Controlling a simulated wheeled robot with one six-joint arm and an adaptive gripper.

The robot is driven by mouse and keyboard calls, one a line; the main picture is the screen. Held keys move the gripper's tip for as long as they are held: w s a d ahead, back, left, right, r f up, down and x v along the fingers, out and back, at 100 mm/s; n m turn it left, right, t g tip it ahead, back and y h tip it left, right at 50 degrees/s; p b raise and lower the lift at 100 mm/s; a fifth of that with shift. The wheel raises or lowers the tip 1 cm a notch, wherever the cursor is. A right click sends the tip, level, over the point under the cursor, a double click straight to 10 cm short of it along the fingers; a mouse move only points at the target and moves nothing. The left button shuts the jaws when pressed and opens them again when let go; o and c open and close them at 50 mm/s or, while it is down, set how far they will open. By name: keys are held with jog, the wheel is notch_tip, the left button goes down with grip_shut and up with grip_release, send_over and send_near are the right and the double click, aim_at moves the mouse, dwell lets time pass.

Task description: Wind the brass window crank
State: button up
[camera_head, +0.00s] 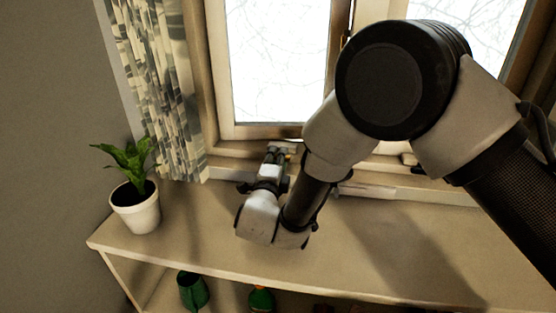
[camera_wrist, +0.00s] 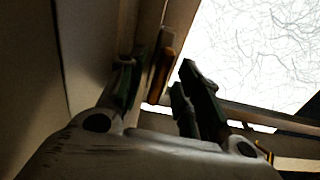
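My gripper (camera_head: 277,152) reaches to the foot of the window frame, just above the sill, in the head view. In the wrist view its two dark fingers (camera_wrist: 163,88) stand apart with a clear gap. An upright brass-brown piece (camera_wrist: 164,72), which may be the window crank, shows between the fingers in that view. I cannot tell whether either finger touches it. In the head view the crank cannot be made out clearly; my gripper and arm cover that part of the frame.
The window (camera_head: 277,65) is behind my gripper, with a patterned curtain (camera_head: 160,85) to its left. A potted plant (camera_head: 135,205) stands on the left end of the shelf top (camera_head: 370,245). Green items (camera_head: 193,291) sit on the level below. The shelf top's front middle is clear.

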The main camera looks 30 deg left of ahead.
jog(key=v, duration=1.2)
jog(key=shift+r, duration=0.1)
